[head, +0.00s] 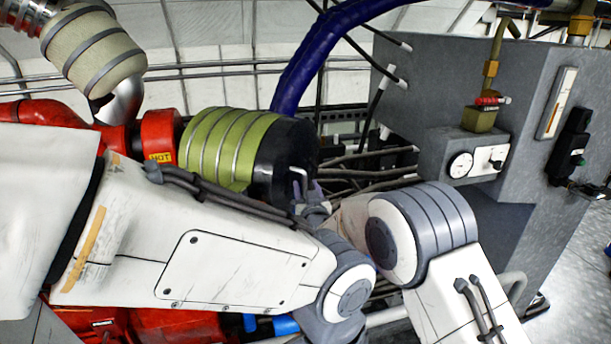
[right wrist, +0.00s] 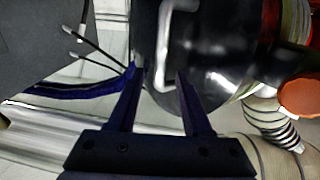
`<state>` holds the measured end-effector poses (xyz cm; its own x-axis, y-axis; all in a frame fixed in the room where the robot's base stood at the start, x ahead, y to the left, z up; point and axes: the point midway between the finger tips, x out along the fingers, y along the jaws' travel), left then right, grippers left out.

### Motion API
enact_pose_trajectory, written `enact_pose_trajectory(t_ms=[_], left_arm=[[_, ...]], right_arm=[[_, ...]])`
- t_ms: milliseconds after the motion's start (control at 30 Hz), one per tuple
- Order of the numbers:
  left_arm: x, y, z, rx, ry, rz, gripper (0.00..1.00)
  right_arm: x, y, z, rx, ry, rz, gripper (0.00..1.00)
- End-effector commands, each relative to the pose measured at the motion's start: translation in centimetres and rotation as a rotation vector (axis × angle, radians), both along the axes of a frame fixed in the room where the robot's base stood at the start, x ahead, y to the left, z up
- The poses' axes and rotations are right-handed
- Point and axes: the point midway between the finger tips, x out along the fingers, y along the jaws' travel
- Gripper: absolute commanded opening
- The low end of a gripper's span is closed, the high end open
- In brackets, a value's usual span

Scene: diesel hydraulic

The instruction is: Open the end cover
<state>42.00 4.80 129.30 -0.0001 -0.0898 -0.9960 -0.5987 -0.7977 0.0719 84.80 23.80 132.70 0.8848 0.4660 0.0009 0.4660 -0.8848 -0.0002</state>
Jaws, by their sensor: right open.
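The end cover (head: 285,160) is the black round cap on the right end of the green-wrapped cylinder (head: 215,148). It fills the top middle of the right wrist view (right wrist: 215,60) as a glossy dark disc. A pale bent handle (head: 298,173) stands on its face, and it also shows in the right wrist view (right wrist: 165,45). My right gripper (head: 307,188) is at the cover's lower right. In the right wrist view its two dark fingers (right wrist: 158,76) are apart, with the handle's lower end between them; contact cannot be told. My left gripper is not seen.
A grey cabinet (head: 445,85) with a gauge (head: 460,165) stands at the right. A thick blue hose (head: 310,55) runs down behind the cover. Red pipework (head: 160,135) lies left, and dark cables (head: 365,165) cross between the cover and cabinet.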

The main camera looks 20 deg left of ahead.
Motion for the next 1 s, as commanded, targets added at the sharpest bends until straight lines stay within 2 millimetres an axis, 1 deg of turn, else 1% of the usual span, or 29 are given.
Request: enact_pose_trajectory(t_ms=[33, 200, 533, 567, 600, 667, 700, 1000], left_arm=[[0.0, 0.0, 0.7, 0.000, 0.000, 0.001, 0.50], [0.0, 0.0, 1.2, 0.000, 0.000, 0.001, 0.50], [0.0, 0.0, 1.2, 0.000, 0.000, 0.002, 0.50], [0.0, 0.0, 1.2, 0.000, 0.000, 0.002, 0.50], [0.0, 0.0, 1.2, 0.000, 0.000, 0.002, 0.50], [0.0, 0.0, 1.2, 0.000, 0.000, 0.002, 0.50], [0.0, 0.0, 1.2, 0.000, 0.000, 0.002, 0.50], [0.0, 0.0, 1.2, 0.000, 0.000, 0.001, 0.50]], right_arm=[[0.5, 0.3, 0.2, 0.000, 0.001, 0.000, 0.49], [1.5, 0.8, 0.1, -0.001, 0.000, 0.000, 0.49], [1.8, 1.0, -0.1, -0.001, 0.000, 0.001, 0.49], [1.8, 1.0, -0.1, 0.000, 0.001, 0.001, 0.45], [1.8, 1.0, -0.1, 0.000, 0.001, 0.000, 0.30], [1.8, 1.0, -0.1, 0.000, 0.001, 0.000, 0.07], [1.8, 1.0, -0.1, 0.000, 0.001, 0.000, 0.00], [1.8, 1.0, 0.0, 0.000, 0.001, 0.000, 0.00]])
